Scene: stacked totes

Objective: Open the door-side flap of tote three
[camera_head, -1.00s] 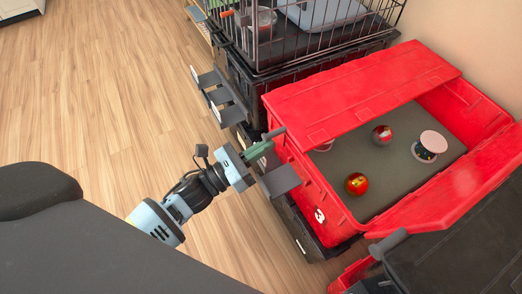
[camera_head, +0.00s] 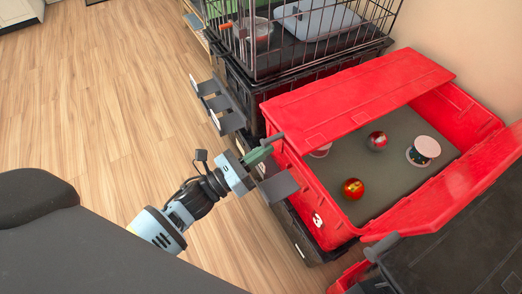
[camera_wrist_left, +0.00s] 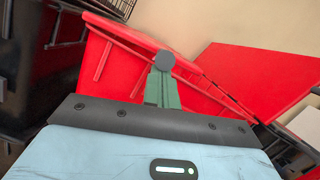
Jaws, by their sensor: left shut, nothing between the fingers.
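Tote three (camera_head: 317,220) is the red tote with a white 3 on its end wall. One long red flap (camera_head: 355,98) slants over its far-left part; the other red flap (camera_head: 455,190) is folded outward on the near-right side. Inside lie a red and yellow ball (camera_head: 353,188), another red ball (camera_head: 377,140) and a white-topped round object (camera_head: 425,149). My left gripper (camera_head: 259,154) is shut and empty at the tote's left corner, below the slanting flap's edge. Contact with the flap is unclear.
A wire cage (camera_head: 300,40) stands on black totes (camera_head: 235,75) behind. Grey plates (camera_head: 222,108) jut out from the stack's left side. A black lid (camera_head: 460,250) fills the lower right. The wooden floor (camera_head: 110,120) at left is clear.

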